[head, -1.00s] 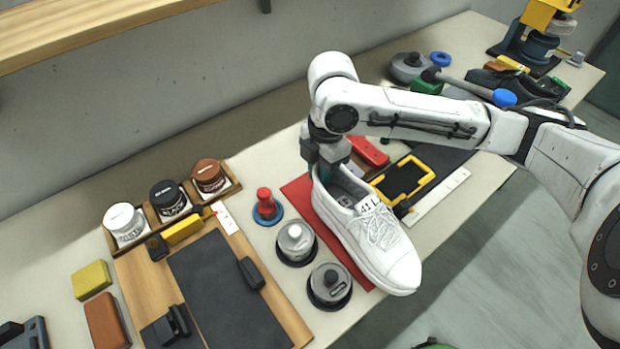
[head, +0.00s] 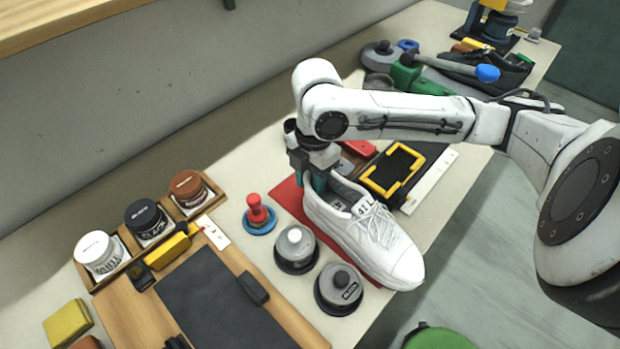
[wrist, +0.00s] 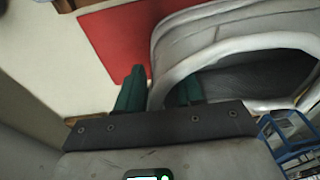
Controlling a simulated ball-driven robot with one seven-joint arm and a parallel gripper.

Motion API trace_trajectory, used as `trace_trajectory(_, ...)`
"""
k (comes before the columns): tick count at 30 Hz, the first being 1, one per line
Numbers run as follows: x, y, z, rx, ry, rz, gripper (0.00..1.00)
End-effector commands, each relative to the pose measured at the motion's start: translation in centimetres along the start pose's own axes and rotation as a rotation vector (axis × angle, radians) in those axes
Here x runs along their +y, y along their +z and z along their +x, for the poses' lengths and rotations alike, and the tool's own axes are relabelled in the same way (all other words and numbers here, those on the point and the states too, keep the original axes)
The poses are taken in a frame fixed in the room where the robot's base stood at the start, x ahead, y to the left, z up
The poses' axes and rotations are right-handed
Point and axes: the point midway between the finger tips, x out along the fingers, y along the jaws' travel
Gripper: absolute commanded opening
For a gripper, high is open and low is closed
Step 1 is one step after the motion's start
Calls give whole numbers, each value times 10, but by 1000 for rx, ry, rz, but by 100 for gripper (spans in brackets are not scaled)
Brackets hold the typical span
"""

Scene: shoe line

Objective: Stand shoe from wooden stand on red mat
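The white lace-up shoe (head: 345,225), with a size tag on its tongue, is upright over the red mat (head: 287,196), toe toward the front edge of the table. I cannot tell whether its sole touches the mat. My gripper (head: 318,182) is at the heel. In the wrist view its two teal fingers (wrist: 160,92) straddle the heel collar of the shoe (wrist: 185,30), one outside and one inside, close against the wall. The red mat (wrist: 120,40) also shows there beside the heel. I cannot make out a wooden stand for certain.
Left of the mat are a red-knobbed stamp (head: 258,214) and two grey round pots (head: 296,249) (head: 339,288). A yellow-framed tray (head: 392,170) lies right of the shoe. A wooden board with a dark pad (head: 225,300) and a rack of jars (head: 145,222) are further left.

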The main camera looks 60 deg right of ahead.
Motion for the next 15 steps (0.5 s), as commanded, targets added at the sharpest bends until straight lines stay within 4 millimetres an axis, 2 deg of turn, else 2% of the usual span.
trace_trajectory(1, 0, 0, 0, 0, 0, 0, 42)
trace_trajectory(3, 0, 0, 0, 0, 0, 0, 48)
trace_trajectory(11, 0, 0, -2, 0, 0, 0, 48)
trace_trajectory(15, 1, 0, -12, -2, 3, 0, 48)
